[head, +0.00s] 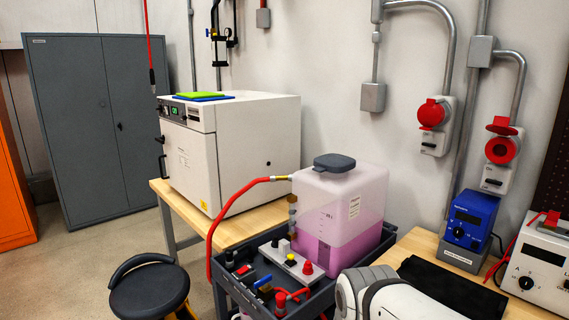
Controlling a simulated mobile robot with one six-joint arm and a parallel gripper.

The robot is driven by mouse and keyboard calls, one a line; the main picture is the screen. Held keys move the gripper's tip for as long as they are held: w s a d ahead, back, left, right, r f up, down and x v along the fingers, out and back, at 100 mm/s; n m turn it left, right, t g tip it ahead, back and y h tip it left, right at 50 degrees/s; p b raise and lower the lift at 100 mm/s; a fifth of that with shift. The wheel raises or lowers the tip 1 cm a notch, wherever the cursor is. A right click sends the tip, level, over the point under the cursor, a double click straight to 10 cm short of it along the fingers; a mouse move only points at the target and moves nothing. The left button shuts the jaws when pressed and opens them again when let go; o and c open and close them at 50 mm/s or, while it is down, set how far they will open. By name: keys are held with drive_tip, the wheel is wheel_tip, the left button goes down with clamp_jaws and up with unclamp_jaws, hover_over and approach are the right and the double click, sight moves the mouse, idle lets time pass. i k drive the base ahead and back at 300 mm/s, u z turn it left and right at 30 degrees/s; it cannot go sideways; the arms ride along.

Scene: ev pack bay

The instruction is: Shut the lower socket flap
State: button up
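Two red wall sockets are on the wall at the right. The lower one (501,150) is on the right, on a grey-white box. Its red flap (502,126) stands open, sticking out above the round socket face, whose dark opening shows. The higher socket (432,114), to the left, shows a red round cover that looks shut. My gripper is not in view; only a white and grey part of my arm shows at the bottom, below and left of the sockets.
A blue bench device (470,225) stands below the lower socket, with a white meter unit (538,262) to its right. A pink-filled tank (340,210) stands on a dark cart (236,290). A black cloth (450,290) lies on the bench. Conduits run up beside the sockets.

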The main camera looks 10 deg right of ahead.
sight(500, 126)
drive_tip(key=z, duration=1.45)
